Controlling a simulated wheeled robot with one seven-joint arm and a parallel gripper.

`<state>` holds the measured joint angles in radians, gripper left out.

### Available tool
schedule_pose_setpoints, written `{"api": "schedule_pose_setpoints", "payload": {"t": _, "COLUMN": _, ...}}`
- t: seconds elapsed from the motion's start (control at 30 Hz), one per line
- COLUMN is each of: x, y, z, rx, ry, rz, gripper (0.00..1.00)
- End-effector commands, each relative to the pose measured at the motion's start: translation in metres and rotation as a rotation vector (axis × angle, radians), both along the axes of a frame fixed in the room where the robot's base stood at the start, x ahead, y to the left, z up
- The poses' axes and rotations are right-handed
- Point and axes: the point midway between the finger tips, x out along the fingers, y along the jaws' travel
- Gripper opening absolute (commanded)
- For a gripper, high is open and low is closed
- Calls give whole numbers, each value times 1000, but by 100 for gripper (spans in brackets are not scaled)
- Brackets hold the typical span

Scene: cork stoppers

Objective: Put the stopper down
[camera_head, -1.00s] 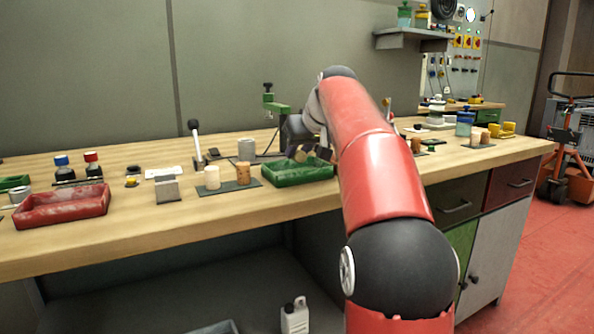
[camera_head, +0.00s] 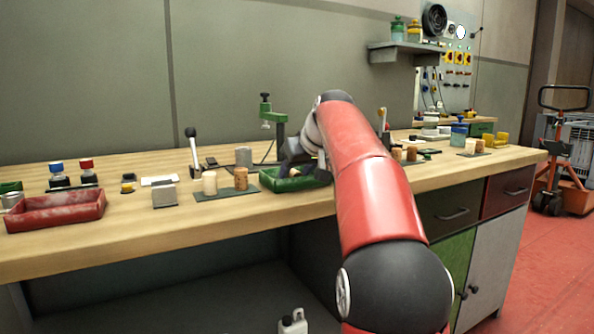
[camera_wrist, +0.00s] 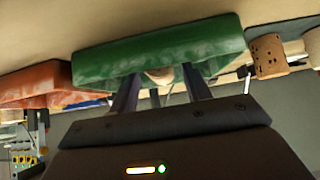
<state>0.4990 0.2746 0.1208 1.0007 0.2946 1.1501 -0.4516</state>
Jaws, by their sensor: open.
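A green tray (camera_head: 270,184) stands near the front edge of the bench, partly hidden by my red arm. My gripper (camera_head: 293,168) reaches down at the tray. In the wrist view, which is upside down, its two fingers (camera_wrist: 160,88) are apart. A pale cork stopper (camera_wrist: 160,75) shows between the fingertips at the green tray (camera_wrist: 100,66). Little of it shows, and I cannot tell whether it touches a finger or how it rests. In the head view a small tan patch of the stopper (camera_head: 294,172) shows below the gripper.
A dark mat (camera_head: 225,191) left of the tray holds a pale stopper (camera_head: 209,183) and a speckled one (camera_head: 241,179). A red tray (camera_head: 55,210) stands at far left. A green stand (camera_head: 279,120) rises behind my gripper. Bare bench lies in front of the mat.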

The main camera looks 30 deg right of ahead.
Motion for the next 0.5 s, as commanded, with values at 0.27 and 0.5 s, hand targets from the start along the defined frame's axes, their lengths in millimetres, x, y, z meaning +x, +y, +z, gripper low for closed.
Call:
{"api": "schedule_pose_setpoints", "payload": {"t": 0.27, "x": -15, "y": -1, "z": 19, "rx": -1, "ry": -2, "rz": -2, "gripper": 48}}
{"api": "schedule_pose_setpoints", "payload": {"t": 0.5, "x": -52, "y": -3, "z": 57, "rx": -1, "ry": -3, "rz": -3, "gripper": 48}}
